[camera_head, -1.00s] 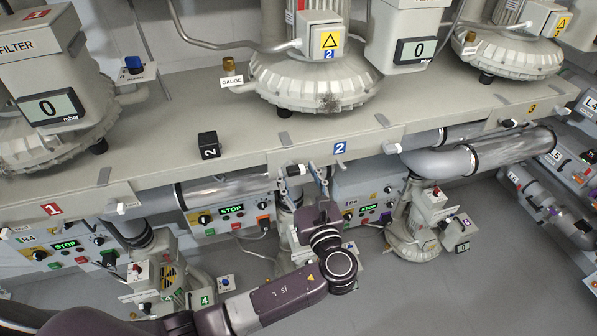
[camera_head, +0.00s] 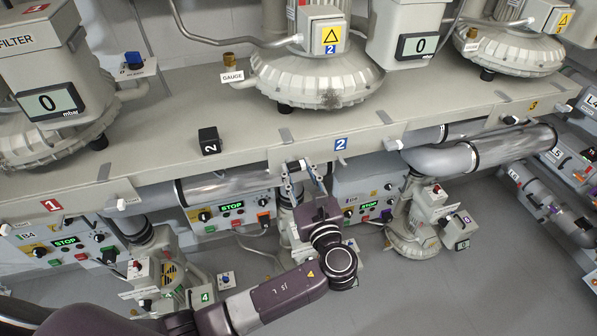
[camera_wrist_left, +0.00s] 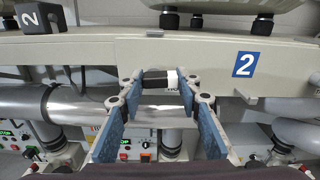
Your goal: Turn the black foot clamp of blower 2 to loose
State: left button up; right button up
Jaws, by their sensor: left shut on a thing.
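The black clamp handle with a white end (camera_wrist_left: 157,78) is on the front face of the bench, left of the blue 2 sign (camera_wrist_left: 244,64). In the head view my left gripper (camera_head: 301,168) reaches up to the bench edge below blower 2 (camera_head: 316,80) and mostly covers the handle. A label below the handle is partly hidden and unreadable. My right gripper is not in view.
A black block marked 2 (camera_head: 209,141) stands on the bench top. A silver pipe (camera_head: 222,187) runs under the bench edge. Control boxes (camera_head: 366,197) and smaller pumps (camera_head: 413,228) stand below, close to my left arm. The grey floor at lower right is clear.

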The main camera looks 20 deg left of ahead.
pick_arm(q)
jog(key=n+b, duration=0.2)
jog(key=n, duration=0.2)
jog(key=n+b, duration=0.3)
jog(key=shift+n, duration=0.3)
jog(key=n+b, duration=0.2)
jog(key=n, duration=0.1)
jog(key=n+b, duration=0.3)
jog(key=shift+s+a+r, duration=0.15)
jog(key=shift+a, duration=0.05)
jog(key=shift+r+n+b, duration=0.15)
jog(key=shift+n+b, duration=0.75)
jog(key=o, duration=1.2)
jog(key=shift+c, duration=0.2)
jog(key=shift+r, duration=0.1)
